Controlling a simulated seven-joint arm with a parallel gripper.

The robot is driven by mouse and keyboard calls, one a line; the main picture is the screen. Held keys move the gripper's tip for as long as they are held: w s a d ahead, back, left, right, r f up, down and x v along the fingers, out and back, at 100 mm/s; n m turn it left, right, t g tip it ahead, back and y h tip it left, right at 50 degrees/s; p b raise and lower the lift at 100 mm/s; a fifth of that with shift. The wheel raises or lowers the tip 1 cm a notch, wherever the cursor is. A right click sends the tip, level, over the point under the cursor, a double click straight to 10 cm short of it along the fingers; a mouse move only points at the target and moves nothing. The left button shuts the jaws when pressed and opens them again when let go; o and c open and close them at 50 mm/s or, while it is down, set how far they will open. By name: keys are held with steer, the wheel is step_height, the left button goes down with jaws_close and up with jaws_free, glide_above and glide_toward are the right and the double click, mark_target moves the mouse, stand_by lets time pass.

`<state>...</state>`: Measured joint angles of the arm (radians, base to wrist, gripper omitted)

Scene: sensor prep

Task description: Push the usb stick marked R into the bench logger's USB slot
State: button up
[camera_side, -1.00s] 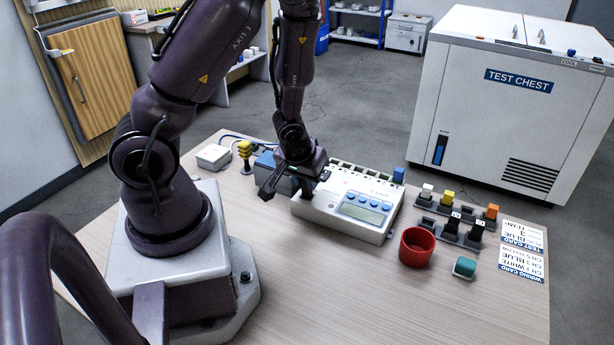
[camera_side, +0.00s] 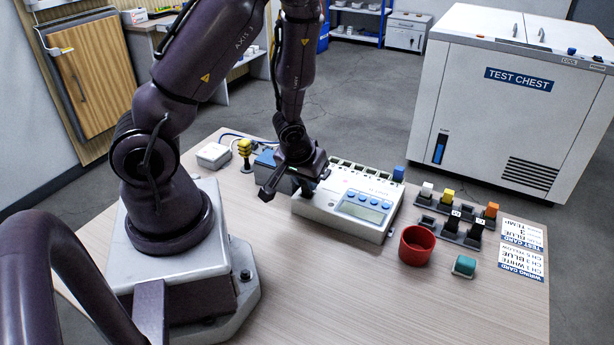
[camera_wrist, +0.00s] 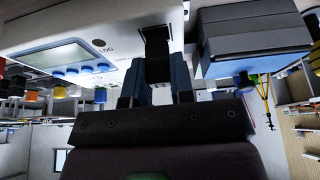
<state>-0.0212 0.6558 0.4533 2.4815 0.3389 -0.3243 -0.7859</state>
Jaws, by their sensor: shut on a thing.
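The bench logger (camera_side: 345,207), a white box with a display and blue buttons, stands mid-table; it also shows upside down in the wrist view (camera_wrist: 115,42). My gripper (camera_side: 288,190) is at its left end. In the wrist view my gripper (camera_wrist: 158,82) is shut on a black usb stick (camera_wrist: 157,45), which points at the logger's face beside the printed "LOG". The stick's far end meets or overlaps the logger's edge; I cannot tell how deep it sits. The slot and any R mark are hidden. The side view hides the stick behind my gripper.
A dark grey box (camera_wrist: 255,38) stands close beside the stick. A red cup (camera_side: 416,246), a teal block (camera_side: 464,266) and holders with coloured and black sticks (camera_side: 477,228) are to the right. Printed cards (camera_side: 521,262) lie at the right edge. The front table is clear.

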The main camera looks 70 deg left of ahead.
steer(key=shift+f, duration=0.45)
stand_by(1.2)
steer(key=o, duration=1.1)
steer(key=shift+r, duration=0.15)
steer(key=shift+r, duration=3.4)
